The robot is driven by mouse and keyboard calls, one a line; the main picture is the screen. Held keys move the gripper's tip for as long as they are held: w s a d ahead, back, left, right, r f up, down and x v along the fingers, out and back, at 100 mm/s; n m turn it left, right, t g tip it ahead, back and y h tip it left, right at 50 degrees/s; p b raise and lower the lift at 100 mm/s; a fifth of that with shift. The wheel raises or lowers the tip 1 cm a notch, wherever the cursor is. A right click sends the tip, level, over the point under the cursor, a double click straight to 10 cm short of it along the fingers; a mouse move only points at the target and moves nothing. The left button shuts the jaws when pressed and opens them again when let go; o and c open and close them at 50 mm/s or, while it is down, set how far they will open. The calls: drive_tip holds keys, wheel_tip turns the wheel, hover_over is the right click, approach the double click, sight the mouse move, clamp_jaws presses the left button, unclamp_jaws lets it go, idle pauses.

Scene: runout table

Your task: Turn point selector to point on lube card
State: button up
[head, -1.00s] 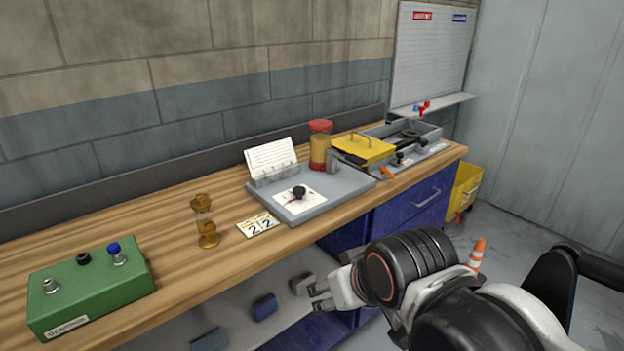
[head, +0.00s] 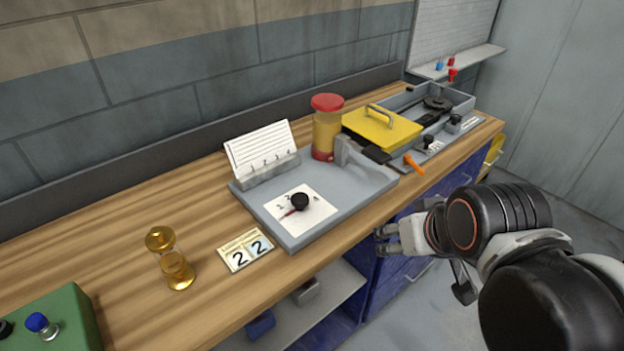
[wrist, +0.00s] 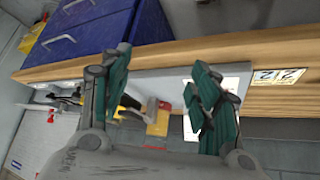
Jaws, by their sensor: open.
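The point selector (head: 299,201) is a black knob with a red pointer on a white dial plate (head: 322,219).
A red-capped jar (head: 326,128), a yellow lid (head: 382,128) and an orange lever (head: 413,164) lie right. A green box (head: 60,325) is front left.

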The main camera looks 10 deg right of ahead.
drive_tip(key=w+a+r+n+g+p, duration=0.2)
drive_tip(key=w+a+r+n+p, duration=0.35)
drive_tip(key=w+r, duration=0.35)
drive_tip(key=n+g+p, duration=0.5)
drive_tip(key=n+p, duration=0.4)
drive_tip(key=n, duration=0.1)
hover_over(300, 198)
drive_tip(key=f, duration=0.2)
wheel_tip(300, 198, down, 13)
drive_tip(key=b, duration=0.3)
drive_tip(key=shift+c, duration=0.2)
drive_tip(key=c, duration=1)
